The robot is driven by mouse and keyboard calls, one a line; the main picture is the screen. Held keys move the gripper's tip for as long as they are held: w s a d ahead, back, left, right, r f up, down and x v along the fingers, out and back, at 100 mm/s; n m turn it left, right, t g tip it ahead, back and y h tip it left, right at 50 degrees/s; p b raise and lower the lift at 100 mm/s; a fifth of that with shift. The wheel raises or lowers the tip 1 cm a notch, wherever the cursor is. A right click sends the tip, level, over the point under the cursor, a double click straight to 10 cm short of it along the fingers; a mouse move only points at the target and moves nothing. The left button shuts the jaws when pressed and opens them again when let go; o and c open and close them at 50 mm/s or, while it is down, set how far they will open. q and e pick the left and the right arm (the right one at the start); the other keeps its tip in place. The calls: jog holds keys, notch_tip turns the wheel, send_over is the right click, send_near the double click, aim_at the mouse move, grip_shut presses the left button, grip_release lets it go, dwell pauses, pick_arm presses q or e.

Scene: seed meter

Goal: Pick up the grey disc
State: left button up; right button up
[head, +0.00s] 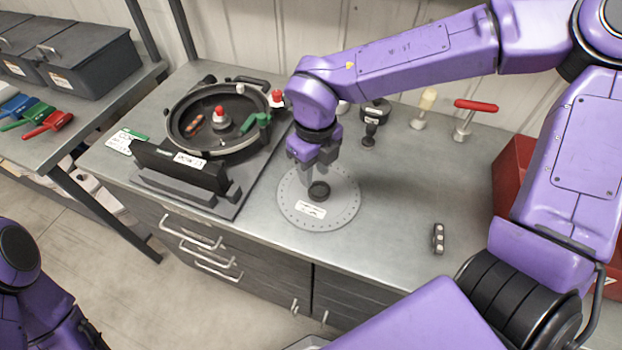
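The grey disc (341,213) lies flat on the metal workbench, near its front edge. It is round and thin, with small holes along its rim, a white label and a black knob (318,191) at its middle. My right gripper (318,178) points down over the disc, right at the knob. Its fingers partly hide the far side of the disc and knob; whether they touch or grip the knob I cannot tell. Of my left arm only purple links show at the lower left; its gripper is out of view.
A black round housing (180,139) with red and green parts stands left of the disc, behind a black block (180,172). A small dark part (438,238) lies at right. A red-handled tool (470,112) and a red bin (512,170) are farther right. Bench between is clear.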

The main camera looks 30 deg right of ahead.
aim_at(312, 194)
jog(key=s+f, duration=0.1)
jog(key=f, duration=0.1)
jog(key=shift+s+f+p, duration=0.35)
jog(key=shift+s+p, duration=0.05)
jog(key=f, duration=0.1)
jog(key=w+f, duration=0.1)
jog(key=f, duration=0.1)
jog(key=w+f, duration=0.1)
jog(key=f, duration=0.1)
jog(key=shift+w+a+p, duration=0.1)
jog(key=shift+w+p, duration=0.15)
jog(key=shift+p, duration=0.15)
jog(key=shift+s+r, duration=0.1)
jog(key=shift+s, duration=0.4)
jog(key=shift+c, duration=0.6)
jog(key=c, duration=0.5)
pick_arm(q)
jog(key=shift+s+r, duration=0.75)
jog(key=shift+r, duration=0.15)
pick_arm(e)
jog(key=shift+w, duration=0.2)
grip_shut()
